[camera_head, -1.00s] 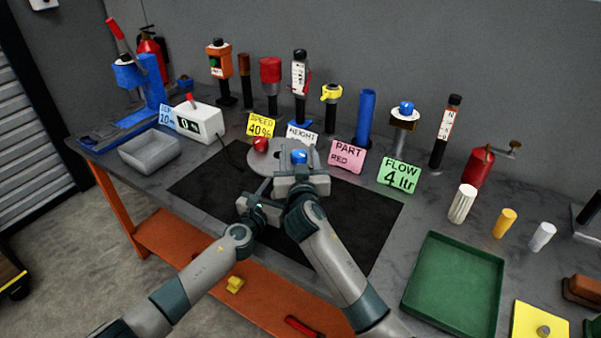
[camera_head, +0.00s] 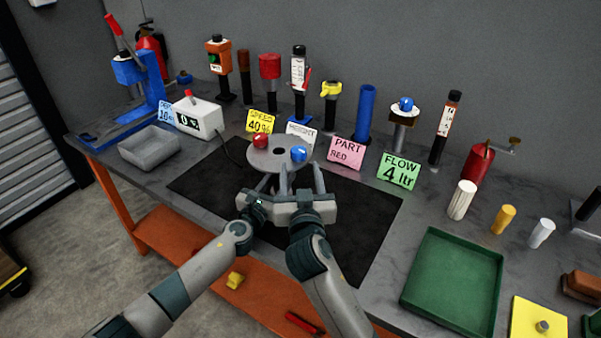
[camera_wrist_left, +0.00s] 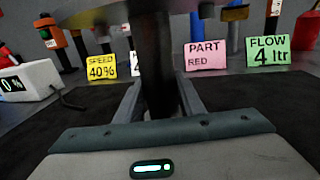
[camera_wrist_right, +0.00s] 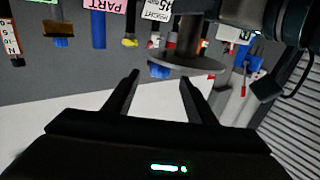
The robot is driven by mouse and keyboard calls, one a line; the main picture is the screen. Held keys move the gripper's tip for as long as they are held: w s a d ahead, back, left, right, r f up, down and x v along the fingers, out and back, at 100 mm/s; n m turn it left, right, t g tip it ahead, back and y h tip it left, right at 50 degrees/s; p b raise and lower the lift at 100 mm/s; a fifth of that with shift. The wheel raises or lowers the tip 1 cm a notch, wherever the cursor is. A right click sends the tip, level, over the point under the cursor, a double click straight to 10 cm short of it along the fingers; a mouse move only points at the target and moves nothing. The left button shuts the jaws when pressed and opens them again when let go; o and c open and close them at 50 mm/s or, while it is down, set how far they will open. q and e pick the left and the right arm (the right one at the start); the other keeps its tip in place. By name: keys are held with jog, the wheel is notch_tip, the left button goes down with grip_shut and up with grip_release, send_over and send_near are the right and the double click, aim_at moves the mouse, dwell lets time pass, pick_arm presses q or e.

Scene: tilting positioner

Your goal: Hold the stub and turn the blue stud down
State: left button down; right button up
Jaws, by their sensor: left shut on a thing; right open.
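A round grey plate (camera_head: 279,164) carries a red stud (camera_head: 260,142) and the blue stud (camera_head: 298,153), which sits at its right side. Under the plate, a dark upright stub (camera_wrist_left: 152,50) fills the gap between the fingers of my left gripper (camera_wrist_left: 160,98), which is shut on it. In the head view my left gripper's fingers are mostly hidden. My right gripper (camera_head: 301,174) is open and empty, at the near side of the plate and apart from the blue stud. In the right wrist view the plate (camera_wrist_right: 195,64) and blue stud (camera_wrist_right: 158,71) lie beyond its fingertips.
A black mat (camera_head: 345,225) lies around the plate, with free room to its right. Cards and several upright tools stand behind, including the pink PART card (camera_head: 346,154). A white readout box (camera_head: 194,118) is at left, a green tray (camera_head: 455,280) at right.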

aim_at(292, 158)
jog(key=shift+w, duration=0.1)
jog(key=shift+w+a+r+y, duration=0.35)
jog(key=shift+w+r+y, duration=0.1)
jog(key=shift+r+y, duration=0.3)
jog(key=w+a+r+n+y, duration=0.1)
jog(key=a+n+y, duration=0.1)
jog(key=y, duration=0.1)
jog(key=a+r+n+y, duration=0.1)
jog(key=a+n+y, duration=0.1)
jog(key=y, duration=0.2)
jog(key=w+a+r+n+y, duration=0.1)
jog(key=a+n+y, duration=0.2)
jog(key=shift+w+r+g+y, duration=0.25)
jog(key=shift+w+r+g, duration=0.1)
jog(key=shift+g, duration=0.05)
jog(key=shift+w+a+f+n+g+y, duration=0.1)
jog(key=shift+a+n+g+y, duration=0.05)
jog(key=shift+n+g+y, duration=0.7)
jog(key=shift+w+d+f+n+g+y, duration=0.1)
jog(key=shift+d+f+n+g+y, duration=0.1)
jog(key=shift+n+g+y, duration=0.5)
jog(key=d+f+n+g+y, duration=0.1)
jog(key=d+f+n+g, duration=0.1)
jog(key=d+g, duration=0.2)
jog(key=w+d+f+n+g+y, duration=0.1)
jog(key=d+g, duration=0.3)
jog(key=d, duration=0.7)
jog(key=shift+w+d+f+n, duration=0.15)
jog(key=shift+d+f+n, duration=0.15)
jog(key=shift+f+n, duration=0.3)
